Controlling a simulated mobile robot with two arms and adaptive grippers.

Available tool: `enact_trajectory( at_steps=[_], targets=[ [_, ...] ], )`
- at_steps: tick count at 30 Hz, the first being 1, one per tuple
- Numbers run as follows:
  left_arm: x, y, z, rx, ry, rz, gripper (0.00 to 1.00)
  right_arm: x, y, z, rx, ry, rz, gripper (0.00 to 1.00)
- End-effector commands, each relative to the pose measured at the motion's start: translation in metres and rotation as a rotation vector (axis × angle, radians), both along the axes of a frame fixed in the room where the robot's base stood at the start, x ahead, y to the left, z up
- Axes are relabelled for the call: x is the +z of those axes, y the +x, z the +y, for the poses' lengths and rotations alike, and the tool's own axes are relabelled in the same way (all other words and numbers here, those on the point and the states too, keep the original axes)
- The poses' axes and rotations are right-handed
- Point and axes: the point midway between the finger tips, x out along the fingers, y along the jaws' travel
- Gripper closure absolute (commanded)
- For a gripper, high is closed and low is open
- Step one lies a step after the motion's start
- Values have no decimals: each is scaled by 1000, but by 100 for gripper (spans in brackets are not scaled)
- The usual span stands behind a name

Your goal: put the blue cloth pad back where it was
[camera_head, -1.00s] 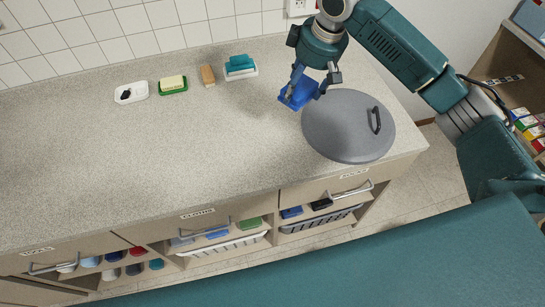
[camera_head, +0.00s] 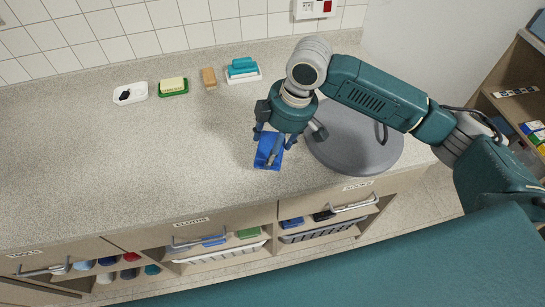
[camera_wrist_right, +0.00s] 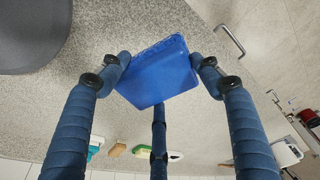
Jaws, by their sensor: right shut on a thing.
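The blue cloth pad (camera_head: 268,154) is held in my right gripper (camera_head: 275,140) over the speckled counter, left of the grey round lid and near the counter's front. In the right wrist view the pad (camera_wrist_right: 158,76) is a flat blue piece, tilted, between the fingers of the right gripper (camera_wrist_right: 166,64). The fingers are shut on its two sides. The counter shows around it; I cannot tell how high above the counter the pad is. My left gripper is not in view.
The grey round lid (camera_head: 350,152) lies right of the gripper, partly under my arm. Along the back stand a white dish (camera_head: 138,88), a green dish with a yellow block (camera_head: 173,87), a brown block (camera_head: 209,78) and a teal item (camera_head: 242,66). The left counter is clear.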

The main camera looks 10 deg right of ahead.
Motion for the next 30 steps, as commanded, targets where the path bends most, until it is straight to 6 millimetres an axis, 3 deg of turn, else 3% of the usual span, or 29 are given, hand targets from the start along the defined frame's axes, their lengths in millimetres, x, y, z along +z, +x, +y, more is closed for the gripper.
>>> enact_trajectory(
  at_steps=[15,28,29,30],
  targets=[
    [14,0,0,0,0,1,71,-64,0,0,-1,0,2,60],
    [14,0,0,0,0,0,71,-73,0,0,-1,0,-1,60],
    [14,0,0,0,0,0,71,-73,0,0,-1,0,-1,30],
    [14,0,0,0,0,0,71,-73,0,0,-1,0,-1,22]
  ],
)
